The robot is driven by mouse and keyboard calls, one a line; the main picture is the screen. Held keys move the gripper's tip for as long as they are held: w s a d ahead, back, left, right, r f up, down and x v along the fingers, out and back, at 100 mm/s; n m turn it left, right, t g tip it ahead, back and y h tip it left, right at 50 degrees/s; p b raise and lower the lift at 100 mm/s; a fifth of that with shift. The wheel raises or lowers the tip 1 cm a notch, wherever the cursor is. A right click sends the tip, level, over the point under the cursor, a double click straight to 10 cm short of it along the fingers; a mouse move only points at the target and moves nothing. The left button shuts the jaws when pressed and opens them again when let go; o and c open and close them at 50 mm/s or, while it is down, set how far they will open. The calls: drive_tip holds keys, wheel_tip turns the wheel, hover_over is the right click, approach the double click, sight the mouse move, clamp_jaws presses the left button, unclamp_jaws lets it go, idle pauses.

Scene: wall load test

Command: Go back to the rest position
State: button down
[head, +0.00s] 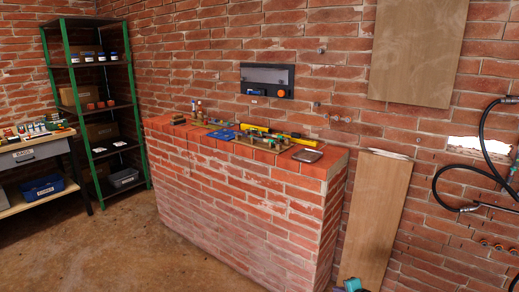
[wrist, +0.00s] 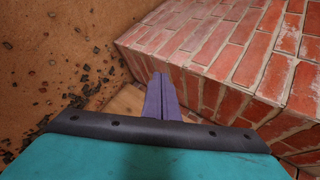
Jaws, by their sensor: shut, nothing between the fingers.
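My gripper (wrist: 161,78) shows in the wrist view as two purple fingers pressed together, with nothing between them. Its teal housing and dark rim fill the bottom of that view. The fingers point toward a brick structure (wrist: 225,50) at the upper right, and I cannot tell how far apart they are. In the head view only a small teal piece of my arm shows at the bottom edge, and the fingers are hidden there.
A low brick wall (head: 245,215) carries tools and a grey tablet-like item (head: 307,155). A wooden board (head: 372,215) leans beside it. Black hoses (head: 437,185) hang at right. A green shelf (head: 72,110) and a workbench (head: 35,150) stand left. The front left floor is clear.

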drive_tip(key=s+a+f+n+g+y, duration=0.1)
drive_tip(key=s+a+f+n+g, duration=0.3)
drive_tip(key=s+a+f, duration=0.7)
drive_tip(key=s+a+f+n+g, duration=0.3)
drive_tip(key=s+a+f, duration=0.15)
drive_tip(key=s, duration=0.45)
drive_tip(key=s+a+f+n+g, duration=0.2)
drive_tip(key=s+a+f+g, duration=0.15)
drive_tip(key=s+a, duration=0.4)
drive_tip(key=s+d+n+g+h+p, duration=0.1)
drive_tip(key=s+d+n+g+h, duration=0.2)
drive_tip(key=s, duration=0.6)
drive_tip(key=s+d+n+g+h, duration=0.1)
drive_tip(key=s+d+n, duration=0.1)
drive_tip(key=s+d, duration=0.5)
drive_tip(key=s+a+r+p, duration=0.2)
drive_tip(key=s+r+p, duration=0.1)
drive_tip(key=r+p, duration=0.8)
drive_tip(key=shift+a+r+g, duration=0.2)
drive_tip(key=shift+r+g, duration=0.25)
drive_tip(key=shift+r, duration=0.2)
drive_tip(key=shift+s, duration=0.1)
